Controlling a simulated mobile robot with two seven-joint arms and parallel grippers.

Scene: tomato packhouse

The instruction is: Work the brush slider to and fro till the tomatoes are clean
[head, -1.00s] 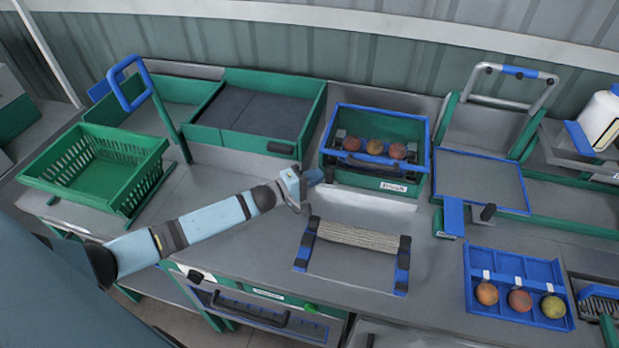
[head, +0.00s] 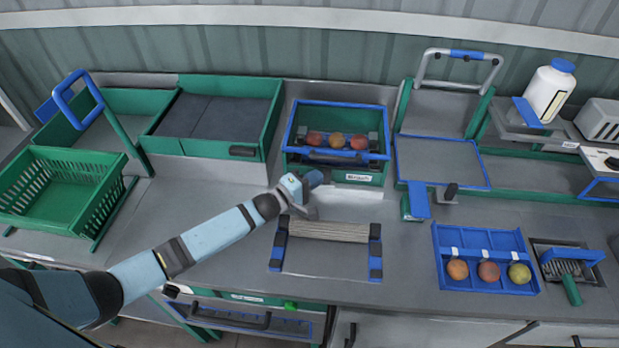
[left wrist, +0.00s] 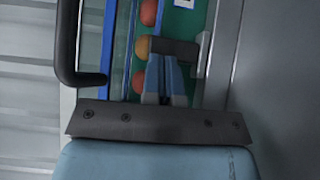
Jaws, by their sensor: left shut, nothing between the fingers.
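The brush box (head: 376,168) is green with a blue rim frame (head: 347,104), at the back middle of the bench. Three reddish to orange tomatoes (head: 336,140) lie in a row inside it, with a dark handle (head: 335,154) along the front side. My left gripper (head: 316,178) is shut and empty, in front of the box's left half. In the left wrist view its fingers (left wrist: 165,80) point toward the box, close to a dark bar (left wrist: 175,48); I cannot tell whether they touch. The tomatoes (left wrist: 142,47) show there too. My right gripper is not in view.
A roller frame (head: 328,231) stands in front of the box, near my left gripper. A blue tray (head: 450,282) of three tomatoes is at the right, beside a brush (head: 568,268). A green basket (head: 60,190) is at the left. Bare bench lies between basket and roller.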

